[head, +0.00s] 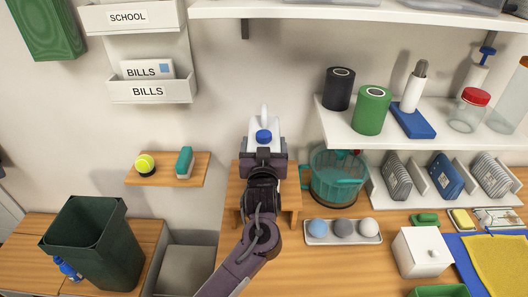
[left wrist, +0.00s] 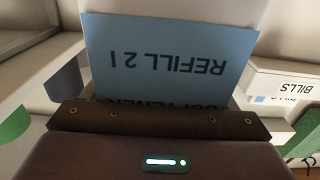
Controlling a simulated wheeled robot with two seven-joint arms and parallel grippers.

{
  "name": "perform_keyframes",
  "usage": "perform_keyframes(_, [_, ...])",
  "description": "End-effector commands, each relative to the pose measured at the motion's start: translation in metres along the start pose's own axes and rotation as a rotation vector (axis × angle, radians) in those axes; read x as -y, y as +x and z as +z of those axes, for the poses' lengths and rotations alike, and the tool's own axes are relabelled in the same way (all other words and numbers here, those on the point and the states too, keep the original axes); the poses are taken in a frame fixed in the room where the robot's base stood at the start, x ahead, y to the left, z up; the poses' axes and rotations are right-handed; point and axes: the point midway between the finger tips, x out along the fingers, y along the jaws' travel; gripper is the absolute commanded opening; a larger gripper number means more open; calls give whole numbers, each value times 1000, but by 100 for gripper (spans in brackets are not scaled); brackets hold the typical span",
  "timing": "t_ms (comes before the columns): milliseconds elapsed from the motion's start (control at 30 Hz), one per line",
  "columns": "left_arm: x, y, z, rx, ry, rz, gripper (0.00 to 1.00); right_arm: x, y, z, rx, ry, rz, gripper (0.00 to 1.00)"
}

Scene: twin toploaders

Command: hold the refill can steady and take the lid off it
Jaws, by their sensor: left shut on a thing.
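The refill can (head: 253,128) is white, with a blue lid (head: 263,136) on it and a pale upright part rising behind the lid. It shows at the middle of the head view, in front of the wall. My left gripper (head: 264,158) is shut on the can, below the lid, and hides its lower part. In the left wrist view the can's blue label (left wrist: 170,60) reads "REFILL 2 l" upside down, close against the gripper (left wrist: 160,118). I cannot tell whether the can rests on the wooden stand. My right gripper is not in view.
A small wooden stand (head: 292,201) lies around my left gripper. A teal see-through jug (head: 336,190) stands close to its right. Shelves (head: 345,128) hang at upper right.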

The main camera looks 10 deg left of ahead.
Motion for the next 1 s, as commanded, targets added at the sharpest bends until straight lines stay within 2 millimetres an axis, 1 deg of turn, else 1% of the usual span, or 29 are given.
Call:
perform_keyframes(33, [0, 0, -5, -10, -4, 0, 9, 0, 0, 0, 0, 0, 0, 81])
perform_keyframes(167, [0, 1, -12, -11, -6, -1, 9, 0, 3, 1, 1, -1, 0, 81])
perform_keyframes(267, [0, 1, -25, -14, -8, -1, 9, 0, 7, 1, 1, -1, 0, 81])
perform_keyframes(367, [-1, 0, -44, -17, -10, 0, 9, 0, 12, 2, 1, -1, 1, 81])
perform_keyframes(700, [0, 0, -129, -17, -10, 1, 9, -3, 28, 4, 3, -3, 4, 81])
perform_keyframes(800, [0, -1, -151, -16, -8, 1, 9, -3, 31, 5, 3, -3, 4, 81])
perform_keyframes(900, [0, 0, -170, -15, -5, 0, 9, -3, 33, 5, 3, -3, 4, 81])
perform_keyframes(1000, [0, 0, -185, -13, -4, 0, 9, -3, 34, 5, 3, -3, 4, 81])
